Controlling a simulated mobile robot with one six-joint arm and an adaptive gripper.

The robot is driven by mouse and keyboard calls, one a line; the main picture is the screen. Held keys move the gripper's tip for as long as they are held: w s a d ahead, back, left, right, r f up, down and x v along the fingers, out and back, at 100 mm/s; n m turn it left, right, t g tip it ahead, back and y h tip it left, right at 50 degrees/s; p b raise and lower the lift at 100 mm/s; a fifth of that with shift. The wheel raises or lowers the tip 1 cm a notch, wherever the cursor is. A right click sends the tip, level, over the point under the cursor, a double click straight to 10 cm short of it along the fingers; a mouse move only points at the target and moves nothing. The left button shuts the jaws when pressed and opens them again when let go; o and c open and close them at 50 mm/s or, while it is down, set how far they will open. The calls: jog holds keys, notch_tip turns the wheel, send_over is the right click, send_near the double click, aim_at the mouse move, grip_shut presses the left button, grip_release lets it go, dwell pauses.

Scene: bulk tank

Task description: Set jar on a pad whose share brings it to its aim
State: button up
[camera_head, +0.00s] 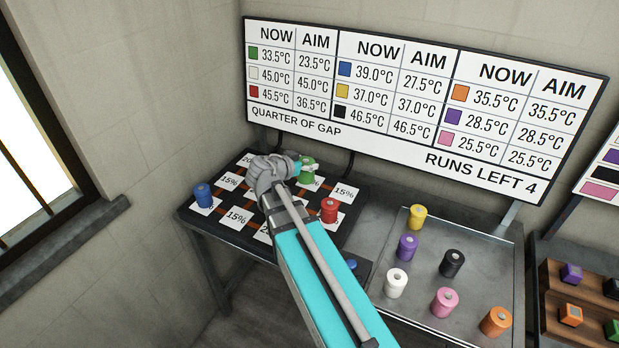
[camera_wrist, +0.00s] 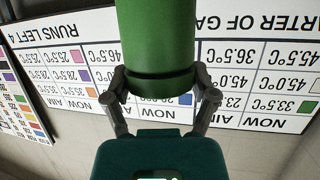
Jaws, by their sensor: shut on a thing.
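My gripper (camera_head: 294,164) is shut on the green jar (camera_head: 307,171), over the back part of the dark pad board (camera_head: 268,247). I cannot tell whether the jar touches a pad. White pads marked with shares such as 15% (camera_head: 344,192) and 20% show; my arm hides several. The blue jar (camera_head: 203,196) stands at the board's left, the red jar (camera_head: 329,210) at its right. The wall sign (camera_head: 420,105) gives green 33.5°C now, aim 23.5°C.
The sign also reads "quarter of gap" and "runs left 4". A metal tray (camera_head: 480,235) at the right holds yellow (camera_head: 417,217), purple, black, white, pink and orange jars. A wooden rack (camera_head: 590,290) with coloured blocks stands at the far right.

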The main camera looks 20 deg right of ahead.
jog(key=shift+w+a+r+n+t, duration=0.1)
jog(key=shift+a+r+n+t, duration=0.1)
jog(key=shift+a, duration=0.2)
jog(key=shift+w+a+r+n+t, duration=0.1)
jog(key=shift+a+r, duration=0.05)
jog(key=shift+a, duration=0.2)
jog(key=w+d+f+b, duration=0.8)
jog(key=w+f+b, duration=0.1)
jog(key=w, duration=0.1)
jog(key=shift+w, duration=0.2)
jog(key=shift+f, duration=0.15)
jog(key=shift+w+d+f+b, duration=0.25)
jog(key=shift+w+f+b, duration=0.1)
jog(key=shift+f+b, duration=0.15)
notch_tip(320, 180, down, 3)
jog(key=b, duration=0.3)
jog(key=shift+r, duration=0.1)
